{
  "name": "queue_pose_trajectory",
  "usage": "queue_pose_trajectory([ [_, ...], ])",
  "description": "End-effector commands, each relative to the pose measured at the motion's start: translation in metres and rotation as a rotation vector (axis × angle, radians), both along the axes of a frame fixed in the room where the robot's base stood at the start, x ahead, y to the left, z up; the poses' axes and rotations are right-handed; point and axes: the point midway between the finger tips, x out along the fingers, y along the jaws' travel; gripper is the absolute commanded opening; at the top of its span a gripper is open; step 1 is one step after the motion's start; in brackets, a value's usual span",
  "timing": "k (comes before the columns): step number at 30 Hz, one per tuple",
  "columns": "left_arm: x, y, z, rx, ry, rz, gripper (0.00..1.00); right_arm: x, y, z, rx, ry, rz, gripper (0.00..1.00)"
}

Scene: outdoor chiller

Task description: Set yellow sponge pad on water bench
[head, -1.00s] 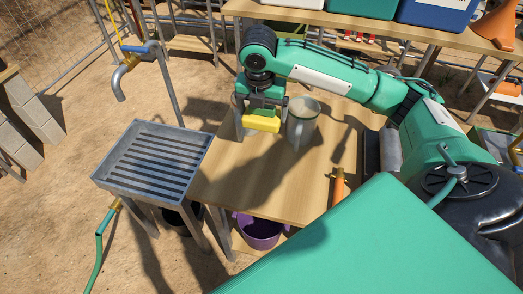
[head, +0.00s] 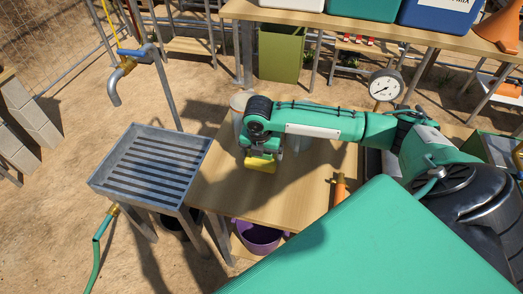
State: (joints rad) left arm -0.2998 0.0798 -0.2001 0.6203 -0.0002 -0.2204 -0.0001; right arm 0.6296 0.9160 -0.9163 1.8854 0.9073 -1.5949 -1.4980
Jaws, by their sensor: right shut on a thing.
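The yellow sponge pad (head: 260,165) is in my right gripper (head: 262,156), whose jaws are shut on its upper part. It is over the left part of the wooden bench (head: 225,192), low above the top or touching it; I cannot tell which. My arm reaches in from the right and hides part of the bench. My left gripper is not in view.
A slatted metal basin (head: 150,168) stands left of the bench, under a tap (head: 118,80). Grey cylindrical containers, partly hidden by my arm, stand behind the gripper (head: 239,103). An orange-handled tool (head: 340,189) lies at right. The bench's front left is clear.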

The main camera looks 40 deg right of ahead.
Motion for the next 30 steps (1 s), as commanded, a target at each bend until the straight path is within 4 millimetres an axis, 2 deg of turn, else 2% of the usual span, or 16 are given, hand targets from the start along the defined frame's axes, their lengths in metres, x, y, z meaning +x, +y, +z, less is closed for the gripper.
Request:
queue_pose_trajectory([
  [5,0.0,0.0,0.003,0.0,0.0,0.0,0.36,-0.001,0.0,-0.012,0.0,0.003,0.001,0.66],
  [12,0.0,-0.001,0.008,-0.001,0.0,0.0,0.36,-0.001,0.0,-0.045,0.0,0.002,0.001,0.66],
  [20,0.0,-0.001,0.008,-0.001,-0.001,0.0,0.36,0.0,0.0,-0.047,0.0,0.0,0.001,0.66],
  [21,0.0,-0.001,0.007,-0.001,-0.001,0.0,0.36,0.0,0.0,-0.047,0.0,0.0,0.001,0.98],
  [30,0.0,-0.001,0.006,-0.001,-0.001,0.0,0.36,0.0,0.0,-0.044,0.0,-0.001,0.001,1.0],
])
